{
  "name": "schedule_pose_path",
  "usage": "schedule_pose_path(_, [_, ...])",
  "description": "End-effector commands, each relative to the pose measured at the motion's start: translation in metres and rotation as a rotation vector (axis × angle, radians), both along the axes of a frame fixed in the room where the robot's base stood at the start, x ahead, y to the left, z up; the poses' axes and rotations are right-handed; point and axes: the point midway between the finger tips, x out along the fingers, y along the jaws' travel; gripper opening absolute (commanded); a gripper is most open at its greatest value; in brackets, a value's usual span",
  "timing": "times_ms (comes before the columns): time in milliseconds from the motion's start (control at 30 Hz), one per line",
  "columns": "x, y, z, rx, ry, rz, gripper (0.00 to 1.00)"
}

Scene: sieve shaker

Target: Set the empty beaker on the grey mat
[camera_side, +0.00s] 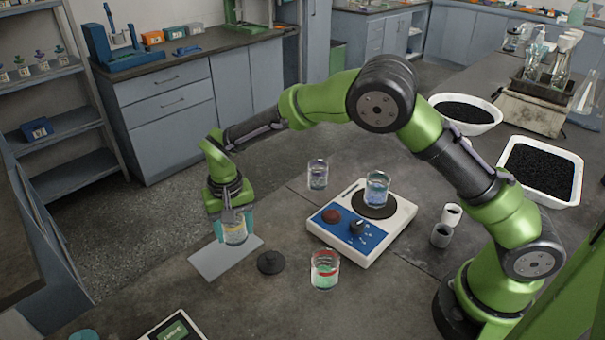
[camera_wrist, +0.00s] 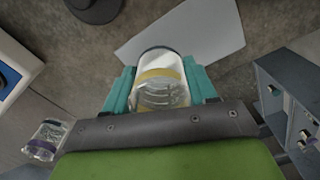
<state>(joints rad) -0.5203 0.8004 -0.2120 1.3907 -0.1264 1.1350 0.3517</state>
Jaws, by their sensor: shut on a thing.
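My gripper (camera_side: 233,226) has its teal fingers shut on a clear beaker with a yellow band (camera_side: 235,235). In the wrist view the beaker (camera_wrist: 161,85) sits between the two fingers and looks empty. The grey mat (camera_side: 222,260) lies on the bench below the gripper in the side view. It also shows in the wrist view (camera_wrist: 205,35), beyond the beaker. The beaker is over or close to the mat's far end; I cannot tell whether its base touches it.
A black disc (camera_side: 271,262) lies right of the mat. A red-banded beaker (camera_side: 325,269) stands farther right. The blue and white shaker (camera_side: 385,240) carries a beaker with bluish contents (camera_side: 376,188). Two small cups (camera_side: 441,235) stand right of the shaker.

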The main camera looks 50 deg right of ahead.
Motion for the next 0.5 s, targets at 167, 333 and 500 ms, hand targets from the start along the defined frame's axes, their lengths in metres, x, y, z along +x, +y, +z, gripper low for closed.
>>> schedule_pose_path(167, [0.0, 0.0, -0.0087, 0.001, 0.0, -0.001, 0.24])
schedule_pose_path(333, [0.0001, 0.0, -0.0084, 0.001, 0.0, 0.0, 0.24])
schedule_pose_path(500, [0.0001, -0.0001, -0.0113, 0.001, 0.0, 0.0, 0.62])
